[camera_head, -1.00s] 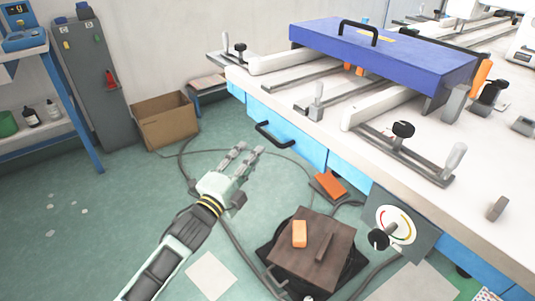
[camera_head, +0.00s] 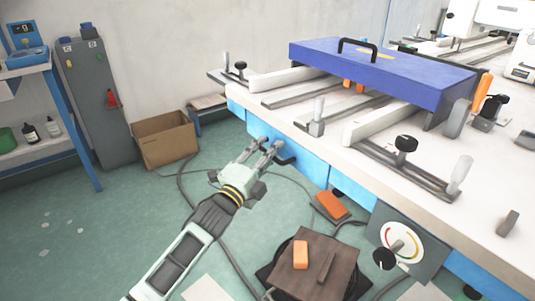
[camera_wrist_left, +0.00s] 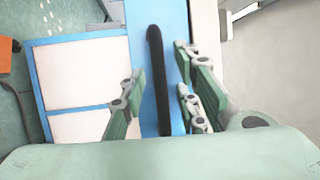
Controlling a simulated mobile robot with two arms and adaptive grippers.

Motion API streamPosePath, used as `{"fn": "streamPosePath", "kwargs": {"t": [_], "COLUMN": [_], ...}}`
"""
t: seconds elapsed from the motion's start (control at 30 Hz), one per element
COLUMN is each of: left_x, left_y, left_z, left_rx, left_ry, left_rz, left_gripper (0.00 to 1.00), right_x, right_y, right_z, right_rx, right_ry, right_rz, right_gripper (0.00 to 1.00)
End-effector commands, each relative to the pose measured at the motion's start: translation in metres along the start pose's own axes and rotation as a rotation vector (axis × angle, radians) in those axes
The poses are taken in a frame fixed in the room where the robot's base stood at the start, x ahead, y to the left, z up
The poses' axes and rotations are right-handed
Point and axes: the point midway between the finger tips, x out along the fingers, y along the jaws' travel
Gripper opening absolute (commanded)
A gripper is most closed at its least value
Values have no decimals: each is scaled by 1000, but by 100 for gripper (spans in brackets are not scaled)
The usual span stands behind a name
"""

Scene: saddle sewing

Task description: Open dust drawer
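The dust drawer has a blue front (camera_head: 258,127) under the white table's edge, and it looks closed. Its black bar handle (camera_head: 287,160) is mostly hidden behind my left gripper's fingers in the head view. My left gripper (camera_head: 264,147) is right at the handle. In the left wrist view, the dark handle (camera_wrist_left: 157,75) runs lengthwise between the two green-padded fingers (camera_wrist_left: 160,98), with gaps on both sides. The fingers are open around the handle and do not visibly touch it. My right gripper is not in view.
The white worktable (camera_head: 300,125) carries a blue box (camera_head: 385,65) and clamps. A gauge panel (camera_head: 405,243) hangs off its front. Below stand a brown wooden board (camera_head: 335,255) with an orange block and an orange pedal (camera_head: 332,205). A cardboard box (camera_head: 165,138) and cables lie on the open floor.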

Motion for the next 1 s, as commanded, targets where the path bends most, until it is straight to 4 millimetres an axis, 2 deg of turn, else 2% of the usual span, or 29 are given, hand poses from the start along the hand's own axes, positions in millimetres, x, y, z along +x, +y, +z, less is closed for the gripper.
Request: {"fn": "streamPosePath", "kwargs": {"t": [0.07, 0.4, 1.0], "left_x": [0, 0, -3], "left_y": [0, 0, 1], "left_z": [0, 0, 1], "left_rx": [0, -1, -5], "left_ry": [0, -1, -1], "left_rz": [0, 1, 3], "left_gripper": [27, 0, 0], "right_x": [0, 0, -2], "right_y": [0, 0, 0], "right_z": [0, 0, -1], "right_rx": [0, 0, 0], "right_ry": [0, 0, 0], "right_rz": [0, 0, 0], "right_gripper": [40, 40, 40]}}
